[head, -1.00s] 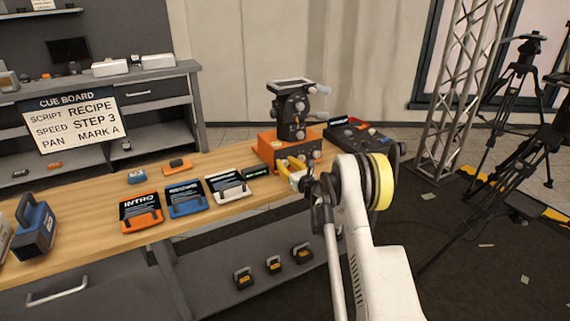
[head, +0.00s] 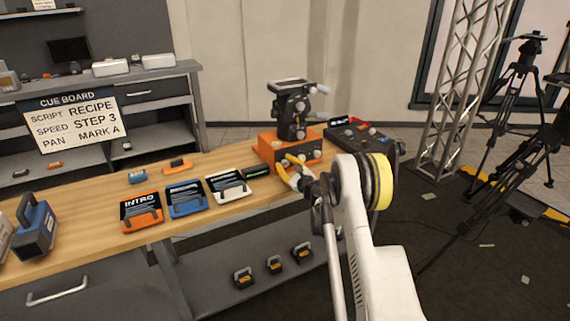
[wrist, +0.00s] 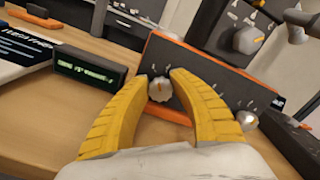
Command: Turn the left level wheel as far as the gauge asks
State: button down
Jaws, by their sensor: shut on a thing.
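My gripper (wrist: 159,77) has two yellow ribbed fingers. In the wrist view they are closed around a small pale knob, the left level wheel (wrist: 161,90), on the dark front face of an orange-edged unit (wrist: 175,62). The wheel has an orange mark. In the head view my gripper (head: 287,163) meets the front of the orange unit (head: 268,145), and the wheel is hidden there. A second pale wheel (wrist: 246,120) sits to the right, free. A small display (wrist: 90,70) with green text, too small to read surely, stands left of the unit.
A camera head (head: 292,110) stands on the orange unit. A dark control box (head: 362,135) is to its right. Orange, blue and white card holders (head: 185,202) line the table (head: 85,220) to the left. A cue board (head: 72,120) stands behind. Tripods (head: 515,110) are at right.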

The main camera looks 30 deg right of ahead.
jog(key=shift+n, duration=1)
jog(key=c, duration=1.1)
grip_release()
